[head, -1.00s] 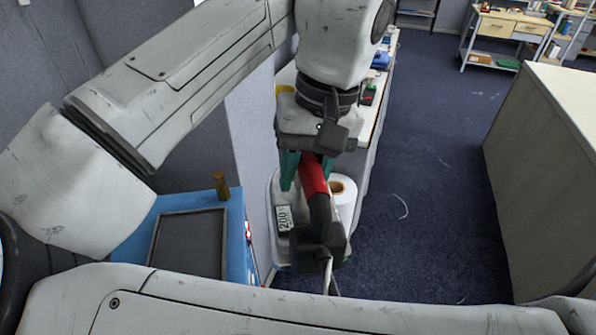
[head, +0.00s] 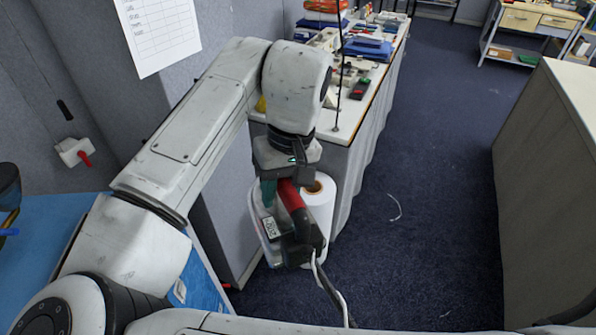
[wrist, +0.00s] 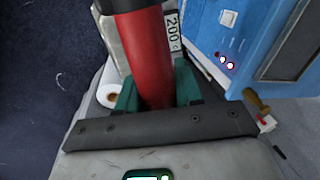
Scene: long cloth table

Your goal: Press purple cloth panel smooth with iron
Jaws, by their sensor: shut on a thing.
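My gripper (head: 284,188) is shut on the red handle of the iron (head: 292,197), its teal fingers on either side of the handle. The iron has a black rear end, a pale body with a "200" plate and a trailing cord, and hangs in the air above the floor. In the wrist view, the red handle (wrist: 152,60) runs between the fingers (wrist: 157,90) and the plate reads 200 c. I see no purple cloth panel in either view.
A long table (head: 346,128) with folded blue cloths (head: 368,48) and small items stands behind the arm. A white roll (head: 318,207) is beside the iron. A blue unit (wrist: 240,45) is at left. A pale cabinet (head: 550,165) stands right; dark carpet (head: 430,180) between is clear.

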